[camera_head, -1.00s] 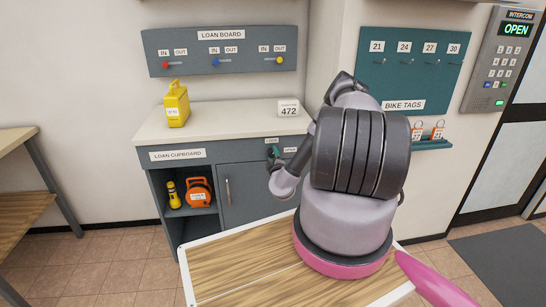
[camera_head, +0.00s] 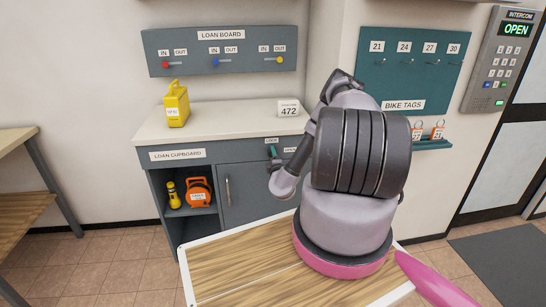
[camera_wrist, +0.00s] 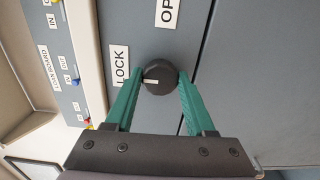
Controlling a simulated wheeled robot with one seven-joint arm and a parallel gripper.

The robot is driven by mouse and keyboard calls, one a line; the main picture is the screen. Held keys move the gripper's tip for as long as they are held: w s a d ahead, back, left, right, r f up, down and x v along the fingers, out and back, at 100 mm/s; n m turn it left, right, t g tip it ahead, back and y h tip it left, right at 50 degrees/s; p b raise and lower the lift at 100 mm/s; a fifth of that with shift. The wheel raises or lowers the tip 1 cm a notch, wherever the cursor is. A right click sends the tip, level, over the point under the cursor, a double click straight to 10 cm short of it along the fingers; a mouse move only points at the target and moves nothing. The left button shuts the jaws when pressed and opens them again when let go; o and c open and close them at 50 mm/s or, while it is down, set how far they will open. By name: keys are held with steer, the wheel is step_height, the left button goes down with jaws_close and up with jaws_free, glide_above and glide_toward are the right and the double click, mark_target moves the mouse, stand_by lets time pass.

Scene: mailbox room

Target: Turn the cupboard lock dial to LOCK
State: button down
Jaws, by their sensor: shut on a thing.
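The lock dial (camera_wrist: 161,72) is a round black knob with a short white mark on the cupboard front. In the wrist view the mark points left, roughly to the side of the white LOCK label (camera_wrist: 119,66). The OPEN label (camera_wrist: 168,12) is above the dial there, partly cut off by the picture edge. My gripper (camera_wrist: 160,76) has its two green fingers shut on the dial, one at each side. In the head view my gripper (camera_head: 272,151) is at the cupboard's top right, and the dial is hidden behind it.
The grey loan cupboard (camera_head: 180,155) has a closed door with a handle (camera_head: 228,191). A yellow case (camera_head: 176,104) and a 472 card (camera_head: 289,108) stand on top. A wooden-topped surface (camera_head: 235,270) lies in front. The loan board (camera_head: 222,62) hangs above.

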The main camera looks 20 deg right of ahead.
steer(key=shift+c, duration=1.2)
jaws_free()
steer(key=v, duration=1.1)
steer(key=shift+w, duration=0.1)
